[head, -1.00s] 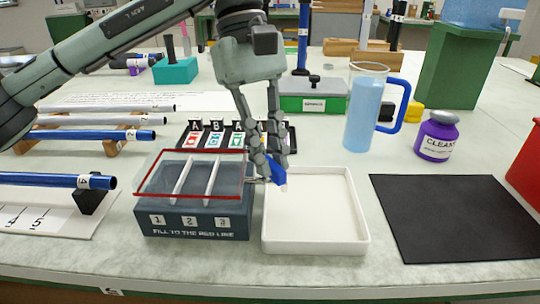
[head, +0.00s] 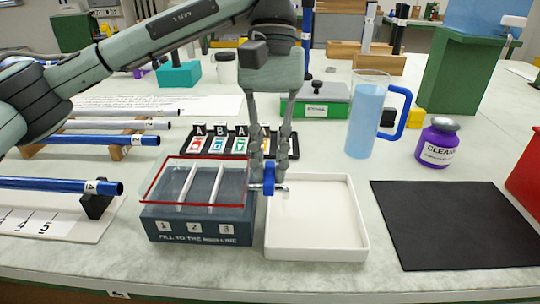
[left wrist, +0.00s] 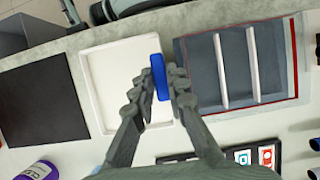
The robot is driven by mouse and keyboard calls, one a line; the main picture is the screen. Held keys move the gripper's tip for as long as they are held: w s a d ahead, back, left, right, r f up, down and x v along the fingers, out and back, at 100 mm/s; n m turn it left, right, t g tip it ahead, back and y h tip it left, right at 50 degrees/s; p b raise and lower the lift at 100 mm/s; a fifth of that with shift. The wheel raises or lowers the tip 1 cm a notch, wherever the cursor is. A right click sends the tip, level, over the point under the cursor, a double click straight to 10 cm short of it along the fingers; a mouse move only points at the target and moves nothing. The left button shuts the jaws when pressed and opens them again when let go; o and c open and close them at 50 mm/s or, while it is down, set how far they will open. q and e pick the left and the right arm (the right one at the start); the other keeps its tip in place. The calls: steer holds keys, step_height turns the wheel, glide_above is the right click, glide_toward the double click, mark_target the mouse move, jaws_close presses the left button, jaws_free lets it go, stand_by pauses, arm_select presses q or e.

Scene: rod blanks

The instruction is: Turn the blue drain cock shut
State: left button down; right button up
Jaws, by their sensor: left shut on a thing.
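The blue drain cock (head: 269,179) is on the right side of the dark three-part tank (head: 198,229), above the left edge of the white tray (head: 317,246). Its short metal spout points right over the tray. My left gripper (head: 269,165) comes down from above, its fingers closed on the blue handle. In the left wrist view, the handle (left wrist: 159,76) sits between the fingertips and lies parallel to the tank's side, crosswise to the tank-to-tray direction. No water is seen running from the spout. My right gripper is out of view.
Behind the tank is a black rack (head: 228,139) with lettered cards. A blue-filled jug (head: 366,120) and purple cleaner bottle (head: 437,143) stand at right, near a black mat (head: 455,224). Blue rods (head: 95,139) lie at left.

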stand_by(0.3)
arm_select(q)
steer(key=c, duration=1.5)
jaws_free()
steer(key=shift+c, duration=0.2)
